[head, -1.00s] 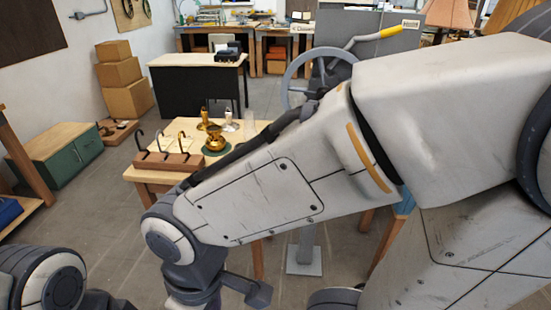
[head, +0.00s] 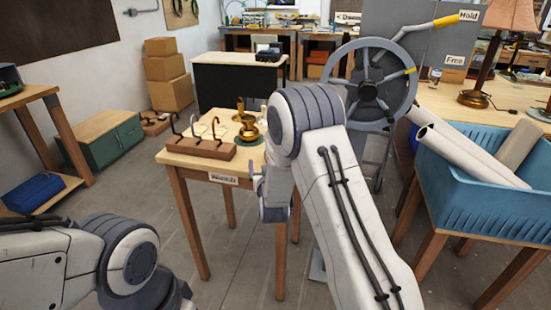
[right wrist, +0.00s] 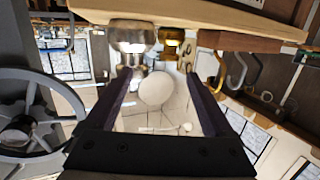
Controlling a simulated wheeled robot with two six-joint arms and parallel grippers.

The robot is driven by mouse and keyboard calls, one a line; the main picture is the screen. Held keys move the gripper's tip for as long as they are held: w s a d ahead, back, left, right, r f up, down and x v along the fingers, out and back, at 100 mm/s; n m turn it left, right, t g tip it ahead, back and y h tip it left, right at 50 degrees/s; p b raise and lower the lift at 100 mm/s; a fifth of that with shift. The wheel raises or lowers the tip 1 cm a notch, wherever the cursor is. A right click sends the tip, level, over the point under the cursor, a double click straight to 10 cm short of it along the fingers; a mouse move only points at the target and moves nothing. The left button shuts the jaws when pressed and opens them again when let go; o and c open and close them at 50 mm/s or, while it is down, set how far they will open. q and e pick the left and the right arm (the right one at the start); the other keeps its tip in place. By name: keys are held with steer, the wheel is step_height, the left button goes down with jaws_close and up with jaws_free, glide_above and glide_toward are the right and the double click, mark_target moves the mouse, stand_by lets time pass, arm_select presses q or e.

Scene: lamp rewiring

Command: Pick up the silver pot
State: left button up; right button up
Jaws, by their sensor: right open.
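The silver pot (right wrist: 132,42) shows in the upper left of the right wrist view, where the scene appears upside down with the tabletop at the top. A brass pot (right wrist: 172,45) is right beside it; in the head view the brass pot (head: 249,131) stands on the small wooden table. In the head view my right forearm hides most of the spot where the silver pot stands. My right gripper (right wrist: 160,100) is open, its fingers apart and not touching the silver pot. A pale round thing shows between the fingers; I cannot tell what it is. My left gripper is out of view.
A wooden block with several dark hooks (head: 201,147) sits on the table, left of the brass pot. A handwheel (head: 370,88) stands behind my right arm. A blue bin (head: 490,200) with white tubes is at the right.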

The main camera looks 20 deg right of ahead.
steer(key=shift+m+t+h, duration=0.4)
steer(key=shift+t+h, duration=0.3)
steer(key=shift+h, duration=0.2)
steer(key=w+d, duration=0.4)
steer(key=d, duration=0.1)
steer(key=shift+w+d+f+p, duration=0.2)
steer(key=shift+w+p, duration=0.05)
steer(key=shift+p, duration=0.1)
steer(key=shift+p+x, duration=0.75)
steer(key=shift+x, duration=2.2)
steer(key=shift+d+f, duration=0.1)
steer(key=shift+d, duration=0.05)
jaws_close()
